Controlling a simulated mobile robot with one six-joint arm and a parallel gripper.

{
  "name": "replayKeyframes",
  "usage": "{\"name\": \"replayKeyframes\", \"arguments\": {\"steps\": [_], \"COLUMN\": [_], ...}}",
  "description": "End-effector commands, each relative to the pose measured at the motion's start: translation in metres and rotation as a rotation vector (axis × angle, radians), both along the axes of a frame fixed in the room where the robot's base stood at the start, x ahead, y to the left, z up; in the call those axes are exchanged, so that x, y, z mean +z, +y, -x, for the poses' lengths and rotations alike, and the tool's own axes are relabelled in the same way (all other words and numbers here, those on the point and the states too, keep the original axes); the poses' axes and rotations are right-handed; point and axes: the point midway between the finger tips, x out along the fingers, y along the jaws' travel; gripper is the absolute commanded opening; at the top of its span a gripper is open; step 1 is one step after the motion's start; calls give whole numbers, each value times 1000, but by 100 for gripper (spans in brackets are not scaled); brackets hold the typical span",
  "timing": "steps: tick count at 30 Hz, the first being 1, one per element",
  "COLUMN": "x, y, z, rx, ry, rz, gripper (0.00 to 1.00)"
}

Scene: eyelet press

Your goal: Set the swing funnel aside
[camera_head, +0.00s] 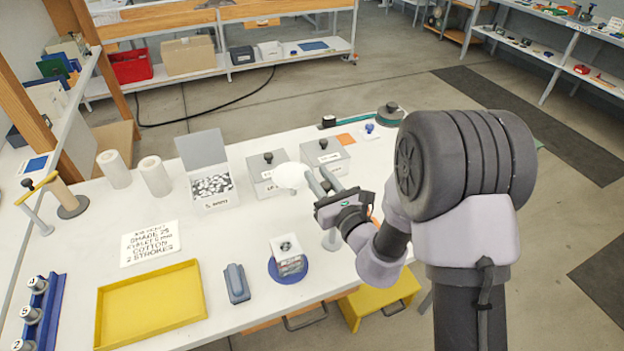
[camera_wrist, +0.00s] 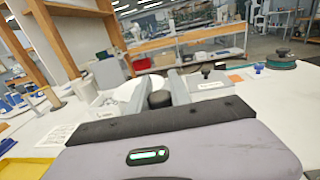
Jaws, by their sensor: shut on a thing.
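My gripper (camera_head: 319,180) is raised above the table, right of its middle. In the wrist view its two fingers (camera_wrist: 161,88) are closed about a dark knob (camera_wrist: 160,99). The swing funnel (camera_head: 290,176), a white rounded piece, is at the fingertips in the head view. In the wrist view it shows partly behind the left finger (camera_wrist: 124,92). The knob seems to belong to the funnel, but the join is hidden. Below, a small block with a white top and dark opening (camera_head: 287,247) stands on a round blue base (camera_head: 284,279). A short grey post (camera_head: 331,241) stands beside it.
Two lidded grey boxes (camera_head: 266,187) (camera_head: 337,168) and an open box of eyelets (camera_head: 212,187) stand behind. A yellow tray (camera_head: 103,319), a blue-grey block (camera_head: 237,284) and a printed card (camera_head: 150,243) lie left. Bare tabletop shows between the card and the boxes.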

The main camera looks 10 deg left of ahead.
Motion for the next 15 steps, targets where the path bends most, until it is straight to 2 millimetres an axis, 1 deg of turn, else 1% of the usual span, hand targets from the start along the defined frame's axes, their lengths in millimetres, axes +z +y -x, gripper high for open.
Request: {"name": "replayKeyframes", "arguments": {"steps": [7, 15], "x": [0, 1], "y": [-4, -6], "z": [-3, -4], "rx": [-66, -85], "ry": [0, -1], "rz": [0, -2], "gripper": [0, 0]}}
